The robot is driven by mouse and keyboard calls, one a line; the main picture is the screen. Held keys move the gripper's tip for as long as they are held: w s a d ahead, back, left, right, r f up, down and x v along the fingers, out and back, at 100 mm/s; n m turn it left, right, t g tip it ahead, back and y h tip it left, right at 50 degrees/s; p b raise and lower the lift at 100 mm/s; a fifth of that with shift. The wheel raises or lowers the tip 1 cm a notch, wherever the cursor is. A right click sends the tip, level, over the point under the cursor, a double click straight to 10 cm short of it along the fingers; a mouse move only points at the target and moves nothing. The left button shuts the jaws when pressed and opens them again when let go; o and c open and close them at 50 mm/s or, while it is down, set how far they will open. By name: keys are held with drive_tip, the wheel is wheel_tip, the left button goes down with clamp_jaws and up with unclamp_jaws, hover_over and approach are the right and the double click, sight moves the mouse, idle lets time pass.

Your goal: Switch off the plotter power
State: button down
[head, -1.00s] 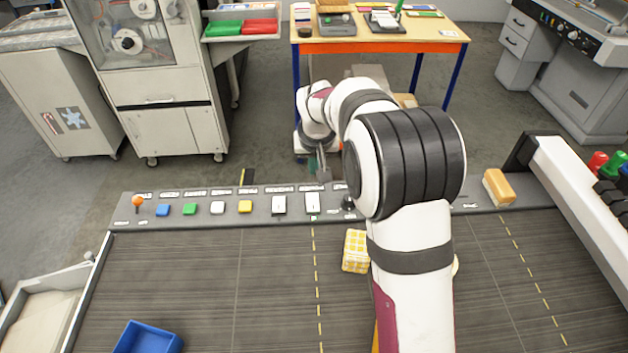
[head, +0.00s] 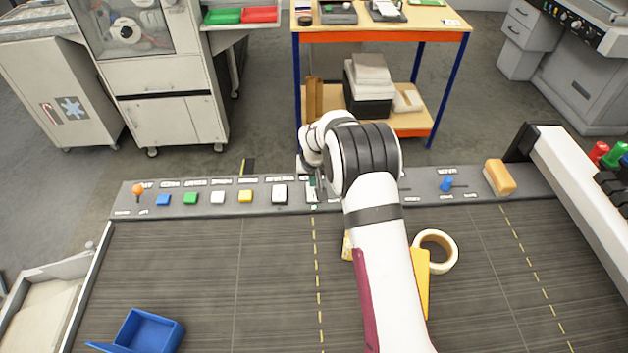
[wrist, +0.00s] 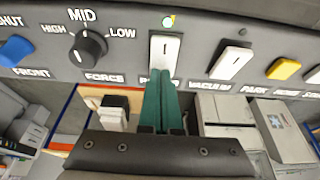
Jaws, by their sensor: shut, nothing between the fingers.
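The power switch is a white rocker marked "I", in the wrist view (wrist: 164,48) straight ahead of my gripper, with its label partly hidden. A small yellow-green lamp (wrist: 168,21) beside it looks lit. My gripper (wrist: 168,75) is shut and empty, its two green fingers together. The fingertips overlap the label-side end of the rocker in the picture; I cannot tell whether they touch it. In the head view my gripper (head: 312,185) is over the control panel (head: 330,206) at the power rocker, which it partly covers.
A white vacuum rocker (wrist: 231,62) and a black force knob (wrist: 88,46) flank the power switch. A tape roll (head: 436,251), an orange block (head: 499,177) and a blue tray (head: 148,331) stand clear.

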drive_tip(key=shift+f, duration=0.15)
drive_tip(key=shift+w+f, duration=0.2)
drive_tip(key=shift+f, duration=0.05)
drive_tip(key=shift+s, duration=0.1)
drive_tip(key=shift+s, duration=0.8)
drive_tip(key=shift+r, duration=0.2)
drive_tip(key=v, duration=1.3)
drive_tip(key=shift+w+r, duration=0.2)
drive_tip(key=shift+r, duration=0.25)
drive_tip(key=shift+s, duration=0.1)
